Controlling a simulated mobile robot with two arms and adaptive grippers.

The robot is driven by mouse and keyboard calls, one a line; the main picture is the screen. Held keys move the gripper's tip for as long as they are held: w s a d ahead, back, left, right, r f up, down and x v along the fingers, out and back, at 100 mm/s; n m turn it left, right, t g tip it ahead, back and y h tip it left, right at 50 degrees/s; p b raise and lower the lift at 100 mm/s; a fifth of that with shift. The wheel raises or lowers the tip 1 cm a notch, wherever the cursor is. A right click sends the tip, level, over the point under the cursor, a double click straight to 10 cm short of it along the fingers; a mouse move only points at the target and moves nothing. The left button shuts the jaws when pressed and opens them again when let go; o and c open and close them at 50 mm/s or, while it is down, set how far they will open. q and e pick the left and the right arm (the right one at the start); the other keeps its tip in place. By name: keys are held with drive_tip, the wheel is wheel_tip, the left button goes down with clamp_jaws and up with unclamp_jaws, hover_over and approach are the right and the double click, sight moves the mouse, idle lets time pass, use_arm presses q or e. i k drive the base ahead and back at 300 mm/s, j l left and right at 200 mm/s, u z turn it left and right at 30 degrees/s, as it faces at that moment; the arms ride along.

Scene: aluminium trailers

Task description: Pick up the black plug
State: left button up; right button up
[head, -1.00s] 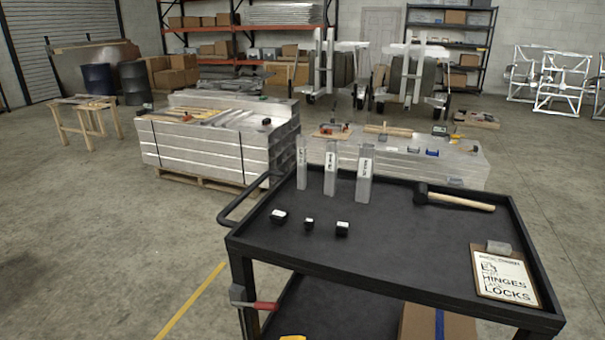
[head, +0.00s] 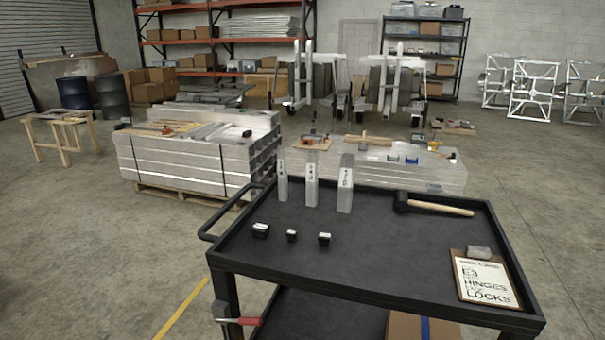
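Three small black plugs with pale marks on top lie in a row on the black cart's top (head: 390,265): a larger left plug (head: 261,230), a small middle plug (head: 291,236) and a right plug (head: 324,239). They sit apart from each other, left of the cart's middle. Behind them stand three upright aluminium tube pieces with labels (head: 283,180), (head: 312,180), (head: 346,184). Neither of my grippers shows in the head view.
A black mallet with a wooden handle (head: 440,208) and a clipboard (head: 485,279) lie on the cart's right side. Aluminium stacks (head: 170,160) stand behind. Floor at left is open.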

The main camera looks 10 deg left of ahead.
sight(290, 236)
drive_tip(key=i+j+u, duration=0.1)
drive_tip(key=i, duration=0.35)
drive_tip(key=i+j+u, duration=0.15)
drive_tip(key=i, duration=0.35)
drive_tip(key=i+j+u, duration=0.1)
drive_tip(key=i, duration=0.35)
drive_tip(key=j, duration=0.1)
